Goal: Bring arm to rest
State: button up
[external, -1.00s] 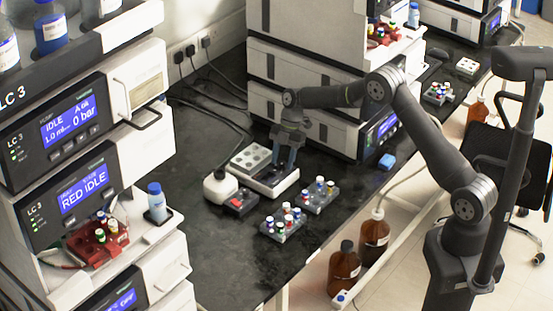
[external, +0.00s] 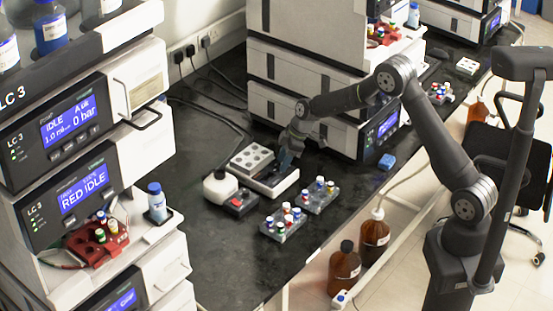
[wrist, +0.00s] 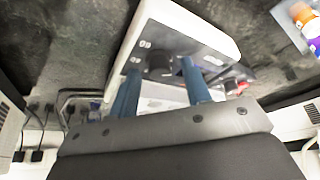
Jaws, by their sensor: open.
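My gripper (external: 286,160) is over the dark bench, close above a white instrument with a dark top (external: 274,184). In the external view its fingertips are small and partly lost against the instrument. In the wrist view my gripper (wrist: 157,80) shows two blue fingers spread apart with nothing held between them. The white instrument (wrist: 190,30) with a dark knobbed panel lies beyond the fingers there. Whether the fingers touch it cannot be told. My arm reaches across from the right, its elbow raised.
Two vial racks (external: 283,224) (external: 319,196) stand in front. White stacked modules (external: 300,80) rise behind. A blue block (external: 387,162) lies to the right.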

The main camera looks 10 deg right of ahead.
jog(key=shift+s+m+t, duration=0.1)
jog(key=shift+m+t, duration=0.6)
jog(key=shift+m, duration=1.1)
jog(key=n+g, duration=0.1)
jog(key=n, duration=0.2)
jog(key=shift+w+n+g, duration=0.15)
jog(key=shift+n+g, duration=0.4)
jog(key=shift+n, duration=0.8)
jog(key=shift+w+n+g, duration=0.1)
jog(key=shift+n+g, duration=0.45)
jog(key=shift+n, duration=0.8)
